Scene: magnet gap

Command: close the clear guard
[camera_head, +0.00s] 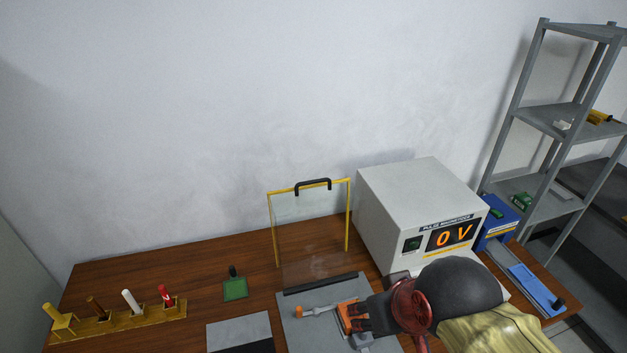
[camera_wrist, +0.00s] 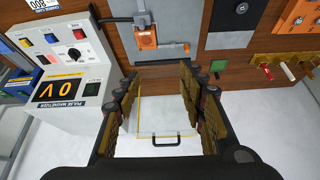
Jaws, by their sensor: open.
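The clear guard (camera_head: 312,235) is a see-through panel with a yellow frame. It stands upright at the back of a grey base plate (camera_head: 295,328) in the head view. Its black handle (camera_head: 313,184) is on the top edge. In the wrist view, the guard (camera_wrist: 165,128) and its handle (camera_wrist: 166,140) show between and beyond my fingers. My gripper (camera_head: 364,315) is low over the right part of the base plate, in front of the guard and apart from the handle. It is open and empty in the wrist view (camera_wrist: 160,74). My arm hides part of the plate.
An orange fixture (camera_wrist: 146,40) sits on the base plate. A pulse magnetizer (camera_head: 405,210) reading 0 V stands right of the guard. A rack of rods (camera_head: 115,323) and a green pad (camera_head: 235,289) lie to the left. Shelving (camera_head: 550,120) is at far right.

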